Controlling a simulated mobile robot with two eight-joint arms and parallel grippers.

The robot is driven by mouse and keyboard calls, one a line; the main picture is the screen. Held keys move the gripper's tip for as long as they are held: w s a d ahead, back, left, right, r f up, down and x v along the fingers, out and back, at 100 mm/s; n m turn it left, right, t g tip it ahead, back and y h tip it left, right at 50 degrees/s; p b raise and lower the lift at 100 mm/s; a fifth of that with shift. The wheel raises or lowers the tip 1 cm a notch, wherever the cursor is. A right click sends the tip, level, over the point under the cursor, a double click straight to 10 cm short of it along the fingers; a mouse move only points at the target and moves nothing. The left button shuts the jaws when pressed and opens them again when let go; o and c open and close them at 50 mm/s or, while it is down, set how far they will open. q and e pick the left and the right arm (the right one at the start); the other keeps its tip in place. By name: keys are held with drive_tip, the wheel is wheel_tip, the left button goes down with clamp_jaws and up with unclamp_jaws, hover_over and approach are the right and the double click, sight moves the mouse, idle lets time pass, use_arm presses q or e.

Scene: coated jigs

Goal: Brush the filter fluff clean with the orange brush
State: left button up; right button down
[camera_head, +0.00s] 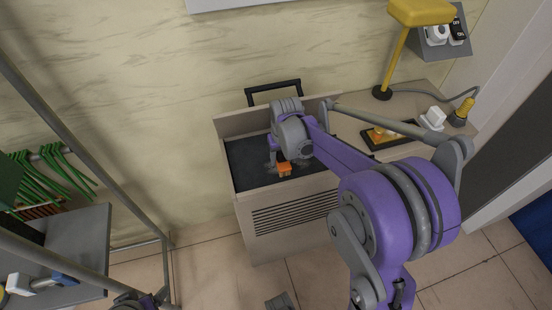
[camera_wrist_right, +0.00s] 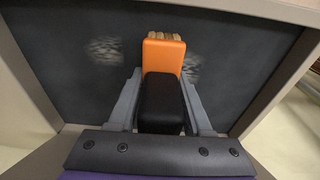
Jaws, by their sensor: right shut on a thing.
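The orange brush (camera_head: 284,169) is in my right gripper (camera_head: 284,160), over the dark filter (camera_head: 245,160) in the top of a beige cabinet. In the right wrist view, the brush (camera_wrist_right: 163,56) has an orange head, tan bristles pointing away and a black handle between the grey fingers of my right gripper (camera_wrist_right: 160,100). Two pale grey fluff patches lie on the filter (camera_wrist_right: 60,60): one fluff patch (camera_wrist_right: 104,50) left of the brush, another (camera_wrist_right: 194,68) just right of it, partly hidden behind it. Whether the bristles touch the filter is unclear. My left gripper's jaws do not show.
The beige cabinet (camera_head: 295,215) has a vented front and a black handle (camera_head: 272,88) behind it. To the right, a side surface holds a dark tray (camera_head: 392,134) and a yellow lamp (camera_head: 421,12). A grey rack with green hangers (camera_head: 60,170) stands at left.

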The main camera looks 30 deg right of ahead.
sight(266, 168)
drive_tip(key=shift+s+d+f, duration=0.1)
drive_tip(key=shift+s+d, duration=0.05)
drive_tip(key=shift+d, duration=0.4)
drive_tip(key=shift+s+d, duration=0.15)
drive_tip(key=shift+d, duration=0.35)
drive_tip(key=shift+s+d, duration=0.2)
drive_tip(key=shift+d, duration=0.65)
drive_tip(key=shift+s+d, duration=0.15)
drive_tip(key=shift+d, duration=0.7)
drive_tip(key=shift+s+d, duration=0.2)
drive_tip(key=shift+d, duration=0.65)
drive_tip(key=shift+s+d, duration=0.2)
drive_tip(key=shift+d, duration=0.6)
drive_tip(key=shift+w+a, duration=0.25)
drive_tip(key=shift+a, duration=0.6)
drive_tip(key=shift+w+a, duration=0.2)
drive_tip(key=shift+a, duration=0.6)
drive_tip(key=shift+w+a, duration=0.15)
drive_tip(key=shift+a, duration=0.75)
drive_tip(key=shift+w+a, duration=0.15)
drive_tip(key=shift+a, duration=0.7)
drive_tip(key=shift+w+a, duration=0.25)
drive_tip(key=shift+a, duration=0.65)
drive_tip(key=shift+w+a, duration=0.2)
drive_tip(key=shift+a, duration=0.65)
drive_tip(key=shift+w+a+f, duration=0.1)
drive_tip(key=shift+w+a, duration=0.05)
drive_tip(key=shift+a, duration=0.75)
drive_tip(key=shift+w+a, duration=0.15)
drive_tip(key=shift+a, duration=0.7)
